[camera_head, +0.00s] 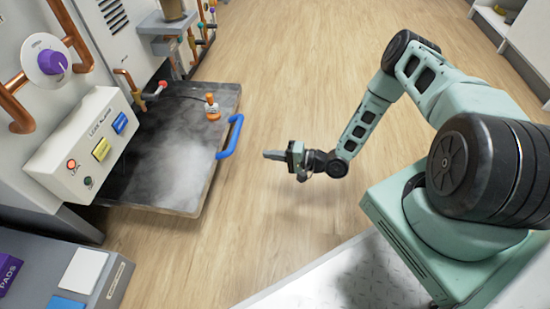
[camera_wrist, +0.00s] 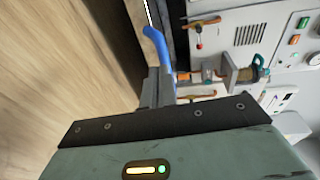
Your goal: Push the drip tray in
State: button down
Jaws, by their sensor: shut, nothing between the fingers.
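The drip tray (camera_head: 148,180) is a dark, flat metal tray that sticks out from under the machine at the left of the head view. Pale vapour lies over part of it. A blue handle (camera_head: 231,137) is on its right, outer edge; the handle also shows in the wrist view (camera_wrist: 157,45). My gripper (camera_head: 268,154) is shut and empty. In the head view it is to the right of the handle, apart from it, with its fingers pointing left toward it. In the wrist view the fingertips (camera_wrist: 156,84) overlap the handle's lower end.
An orange-topped bottle or fitting (camera_head: 212,108) stands on the tray near the handle. A leak alarm box (camera_head: 85,145) with buttons overhangs the tray's left side. Copper pipes (camera_head: 20,105) run along the machine. The wooden floor (camera_head: 290,80) is clear around my gripper.

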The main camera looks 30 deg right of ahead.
jog(key=b+x, duration=0.4)
jog(key=x, duration=0.6)
